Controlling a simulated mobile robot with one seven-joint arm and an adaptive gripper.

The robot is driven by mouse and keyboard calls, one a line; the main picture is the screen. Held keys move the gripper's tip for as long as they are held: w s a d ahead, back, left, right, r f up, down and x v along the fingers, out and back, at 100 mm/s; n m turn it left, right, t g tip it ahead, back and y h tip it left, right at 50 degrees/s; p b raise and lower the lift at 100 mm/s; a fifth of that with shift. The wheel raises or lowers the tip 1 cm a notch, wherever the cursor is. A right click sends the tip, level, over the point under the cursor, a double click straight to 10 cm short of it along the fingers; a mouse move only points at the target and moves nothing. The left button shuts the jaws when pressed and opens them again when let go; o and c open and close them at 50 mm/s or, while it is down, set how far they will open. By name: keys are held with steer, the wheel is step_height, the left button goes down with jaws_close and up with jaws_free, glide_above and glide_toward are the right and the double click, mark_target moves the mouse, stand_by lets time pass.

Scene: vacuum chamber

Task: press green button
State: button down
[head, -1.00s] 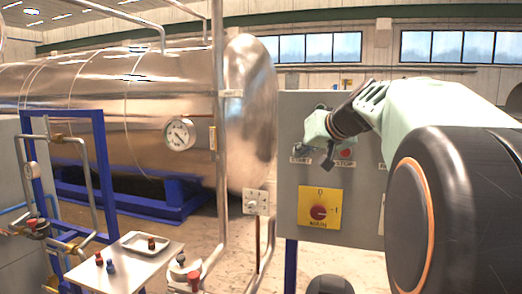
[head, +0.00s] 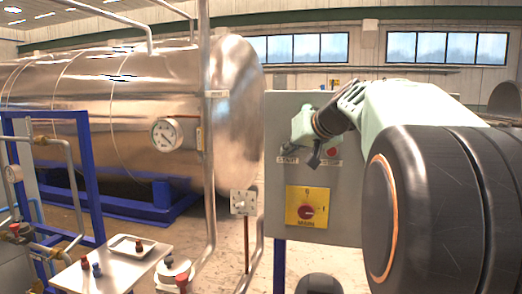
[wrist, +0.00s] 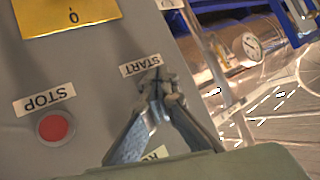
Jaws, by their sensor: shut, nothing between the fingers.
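The grey control panel (head: 340,215) carries a START label (head: 288,160) and a red STOP button (head: 331,151). In the wrist view the picture is upside down, with the START label (wrist: 140,65) just beyond my fingertips and the red button (wrist: 55,127) to the left. My gripper (wrist: 160,82) is shut and empty, its fingertips over the spot beside the START label. No green button shows; my fingers cover that spot. I cannot tell whether the tips touch the panel. In the head view my gripper (head: 314,162) is in front of the panel between the two labels.
A yellow plate with a red rotary switch (head: 306,211) is lower on the panel. A steel tank (head: 130,110) with a gauge (head: 167,134) lies to the left, behind a vertical pipe (head: 208,120). A small table (head: 90,275) with a tray stands at lower left.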

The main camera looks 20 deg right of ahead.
steer(key=shift+s+a+b, duration=0.45)
steer(key=shift+s+b, duration=0.1)
steer(key=shift+s, duration=0.15)
steer(key=shift+s+a+b, duration=0.6)
steer(key=shift+s+a, duration=0.15)
steer(key=shift+s, duration=0.3)
steer(key=shift+s+a+b, duration=0.55)
steer(key=shift+s+a, duration=0.15)
steer(key=shift+s, duration=0.35)
steer(key=shift+r, duration=0.1)
